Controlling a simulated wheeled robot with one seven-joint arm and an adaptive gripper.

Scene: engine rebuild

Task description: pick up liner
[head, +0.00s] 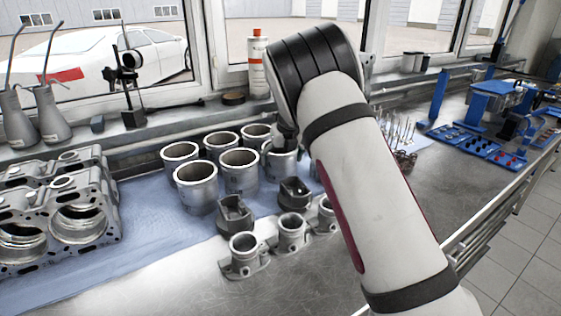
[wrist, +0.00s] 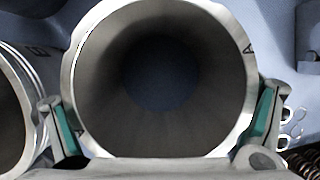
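The liners are grey metal cylinders, open at the top, standing in a group on the blue cloth in the head view. One liner (head: 282,168) at the right of the group is under my gripper (head: 285,138), partly hidden by my arm. In the wrist view this liner (wrist: 160,148) fills the middle, and I look down into its bore. The two fingers of my gripper (wrist: 165,125), with green pads, stand on opposite sides of its wall, very close to it. I cannot tell whether the pads press on it.
Another liner (wrist: 14,110) stands close on the left in the wrist view. An engine block (head: 60,215) is at the left. Small metal parts (head: 243,255) stand in front of the liners. A spray can (head: 258,65) is on the sill behind. Blue tools (head: 490,105) lie at the right.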

